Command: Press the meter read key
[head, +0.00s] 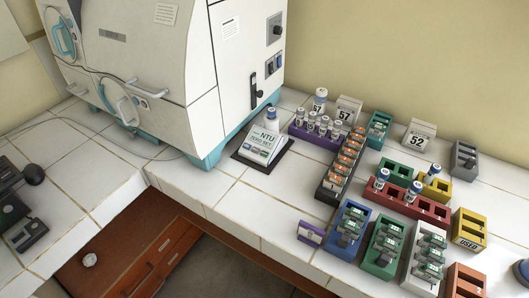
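The meter (264,138) is a small white box on a dark base, standing on the white tiled bench in front of the incubator's right end. Its sloped face carries the letters NTU and lines of smaller print. A row of small keys (257,152) runs along its lower front; the print is too small to tell which is the read key. A vial with a blue cap (271,115) stands upright at the top of the meter. Neither of my grippers can be made out in the head view, and nothing touches the keys.
The large white incubator (165,60) stands behind and left of the meter. A purple rack (315,139) of vials and a dark rack (339,172) stand to its right, with several coloured racks beyond. Dark equipment (20,220) lies at the left edge. Bare tiles lie in front of the meter.

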